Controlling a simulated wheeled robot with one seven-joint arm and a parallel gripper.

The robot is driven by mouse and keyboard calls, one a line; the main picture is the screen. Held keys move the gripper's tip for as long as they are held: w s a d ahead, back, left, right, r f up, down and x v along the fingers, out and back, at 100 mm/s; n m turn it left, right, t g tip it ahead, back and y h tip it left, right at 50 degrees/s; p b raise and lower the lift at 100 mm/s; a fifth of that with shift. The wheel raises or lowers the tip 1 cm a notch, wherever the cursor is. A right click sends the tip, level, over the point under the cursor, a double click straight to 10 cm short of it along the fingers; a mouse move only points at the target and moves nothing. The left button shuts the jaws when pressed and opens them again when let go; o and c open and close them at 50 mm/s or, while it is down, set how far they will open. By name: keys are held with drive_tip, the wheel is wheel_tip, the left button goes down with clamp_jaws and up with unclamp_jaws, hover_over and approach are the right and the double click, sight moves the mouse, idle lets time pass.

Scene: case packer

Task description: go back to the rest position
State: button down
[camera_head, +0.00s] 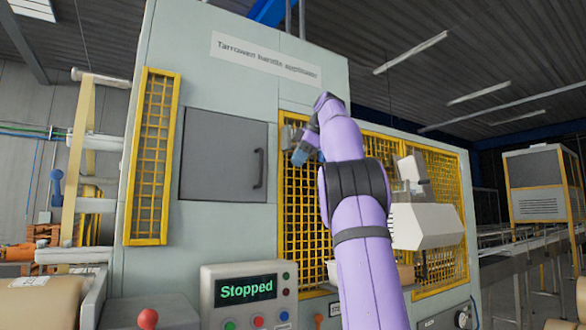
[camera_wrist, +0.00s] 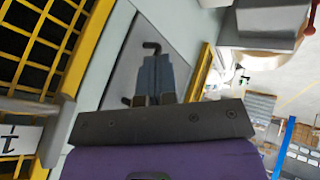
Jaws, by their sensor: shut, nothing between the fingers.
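My purple arm rises in front of the machine in the head view, with my gripper (camera_head: 303,152) small at its upper left end, in front of the yellow mesh guard (camera_head: 300,220). In the wrist view my gripper (camera_wrist: 155,98) shows at the centre as two grey-blue fingers close together. It is shut with nothing between the fingers. Behind the fingers is the grey door (camera_wrist: 125,75) of the machine with its dark handle, which also shows in the head view (camera_head: 222,155). I cannot tell how far the gripper is from the door.
The machine's control panel (camera_head: 249,300) reads "Stopped" and has coloured buttons. A white machine head (camera_head: 425,225) sticks out right of my arm. A red knob (camera_head: 148,319) stands at lower left. A conveyor (camera_head: 525,250) runs at the right.

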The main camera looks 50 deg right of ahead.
drive_tip(key=shift+s+d+r, duration=0.1)
drive_tip(key=shift+s+r, duration=0.1)
drive_tip(key=shift+r, duration=0.05)
drive_tip(key=s+a+f+m, duration=0.25)
drive_tip(key=a+f, duration=0.25)
drive_tip(key=a, duration=0.3)
drive_tip(key=s+a+f+m+g, duration=0.1)
drive_tip(key=s+a+f+m, duration=0.2)
drive_tip(key=a, duration=0.4)
drive_tip(key=s+a+f+m, duration=0.1)
drive_tip(key=a+f+m, duration=0.1)
drive_tip(key=a+f, duration=0.5)
drive_tip(key=s+a+f+m, duration=0.1)
drive_tip(key=s+a+f, duration=0.3)
drive_tip(key=s+f, duration=0.2)
drive_tip(key=s+a+f+m, duration=0.1)
drive_tip(key=s+a+f, duration=0.4)
drive_tip(key=f, duration=0.5)
drive_tip(key=s+a+f+m+h, duration=0.1)
drive_tip(key=s+a+f, duration=0.4)
drive_tip(key=f, duration=0.3)
drive_tip(key=shift+s+f+g, duration=0.35)
drive_tip(key=shift+s+g, duration=0.05)
drive_tip(key=shift+s, duration=0.5)
drive_tip(key=shift+m, duration=0.25)
